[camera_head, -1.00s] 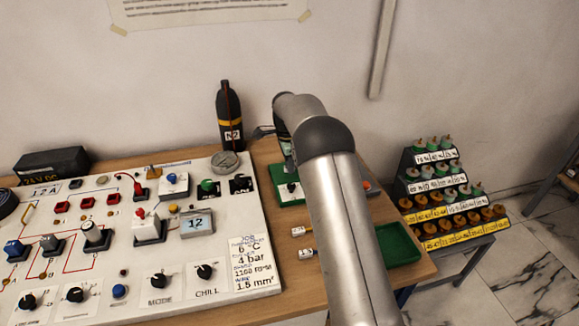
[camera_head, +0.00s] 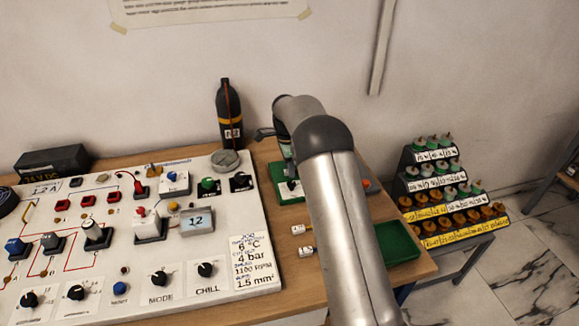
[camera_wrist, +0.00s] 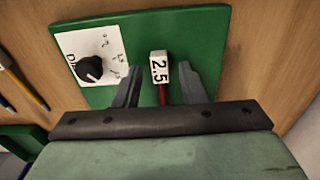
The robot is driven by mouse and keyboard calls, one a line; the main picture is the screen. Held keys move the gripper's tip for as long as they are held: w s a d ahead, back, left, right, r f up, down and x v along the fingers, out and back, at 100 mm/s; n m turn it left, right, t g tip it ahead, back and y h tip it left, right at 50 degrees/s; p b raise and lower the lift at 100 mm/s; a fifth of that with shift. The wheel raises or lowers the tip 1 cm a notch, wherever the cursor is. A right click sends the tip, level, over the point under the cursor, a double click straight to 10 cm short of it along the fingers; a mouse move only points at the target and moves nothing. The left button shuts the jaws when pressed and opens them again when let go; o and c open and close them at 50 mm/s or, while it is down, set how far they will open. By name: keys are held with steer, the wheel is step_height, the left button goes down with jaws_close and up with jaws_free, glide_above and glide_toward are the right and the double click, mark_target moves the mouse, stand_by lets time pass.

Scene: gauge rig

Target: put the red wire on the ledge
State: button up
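In the wrist view a short red wire (camera_wrist: 163,95) with a white tag (camera_wrist: 159,68) marked 2.5 lies over a green board (camera_wrist: 205,45). My gripper (camera_wrist: 160,72) is open, with one finger on each side of the tag and wire. A gap shows between each finger and the tag. The wire's lower end is hidden by the gripper body. In the head view my arm hides the fingers and this wire; part of the green board (camera_head: 283,176) shows beside the arm. I cannot make out which surface is the ledge.
A black knob (camera_wrist: 90,69) sits on the board left of my fingers. Two white-tagged pieces (camera_head: 299,230) and a green tray (camera_head: 400,240) lie on the bench. A control panel (camera_head: 225,255) fills the left; a black bottle (camera_head: 230,110) stands behind. A stepped rack (camera_head: 440,185) is at right.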

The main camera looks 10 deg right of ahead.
step_height(320, 180, up, 11)
steer(key=s+r+n, duration=0.3)
steer(key=s+r, duration=0.2)
steer(key=s, duration=0.3)
steer(key=s+f+n, duration=0.3)
steer(key=s+n, duration=0.4)
steer(key=s, duration=1.1)
steer(key=s+f+n, duration=0.3)
steer(key=s+n, duration=0.4)
steer(key=s, duration=1.2)
steer(key=shift+a+n+t+y+b, duration=0.2)
steer(key=shift+n+t+y+b, duration=0.1)
steer(key=shift+b, duration=0.15)
